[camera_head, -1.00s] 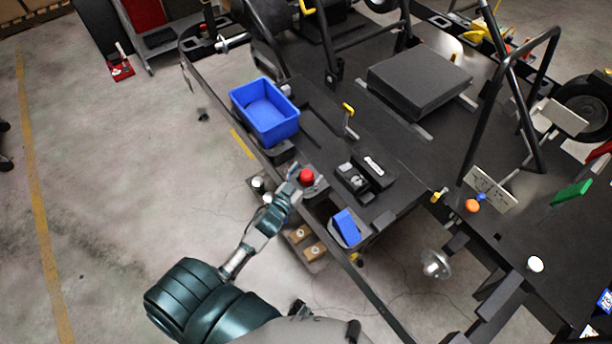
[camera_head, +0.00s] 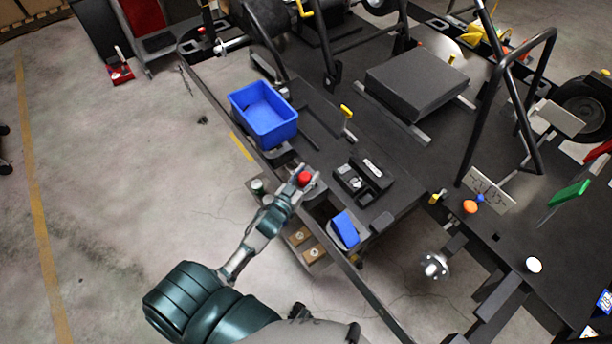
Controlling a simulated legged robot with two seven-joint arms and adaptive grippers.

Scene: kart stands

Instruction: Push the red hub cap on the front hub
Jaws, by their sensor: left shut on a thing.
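The red hub cap (camera_head: 305,179) is at the fingertips of my left gripper (camera_head: 298,183), which is shut on it. The gripper holds it at the near edge of the dark kart stand, close to a recess. The metal hub with studs (camera_head: 434,266) sits at the lower right, beyond the stand's near part, with nothing red on it. I cannot tell whether this is the front hub. My right gripper is not in view.
A blue bin (camera_head: 264,113) stands left of a black tool holder (camera_head: 362,180). A blue block (camera_head: 345,229) lies in a holder near the front edge. A grey box (camera_head: 417,82) and black bars stand behind.

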